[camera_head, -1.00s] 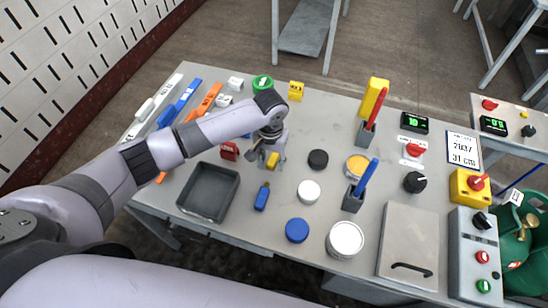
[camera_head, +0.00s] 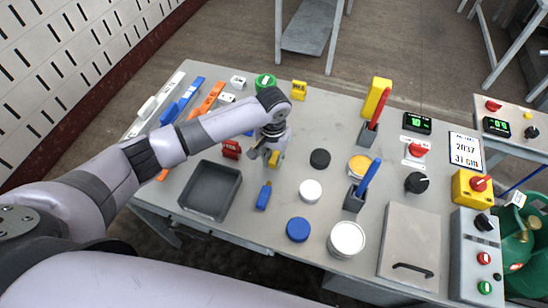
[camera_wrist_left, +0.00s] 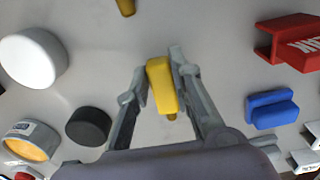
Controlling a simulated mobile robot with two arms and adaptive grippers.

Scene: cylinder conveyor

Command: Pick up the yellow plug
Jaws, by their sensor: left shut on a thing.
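The yellow plug (camera_wrist_left: 161,84) is between the two fingers of my left gripper (camera_wrist_left: 157,80), which is shut on it. In the head view the yellow plug (camera_head: 275,158) shows only in part below my left gripper (camera_head: 270,153), near the middle of the table. Whether it touches the tabletop is hard to tell. A blue plug (camera_head: 264,196) with a yellowish tip lies just in front of it in the head view. My right gripper is not in view.
An empty grey tray (camera_head: 183,203) stands left of the blue plug. A black disc (camera_head: 320,159) and a white disc (camera_head: 310,191) lie to the right. Holders with upright tools stand further right.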

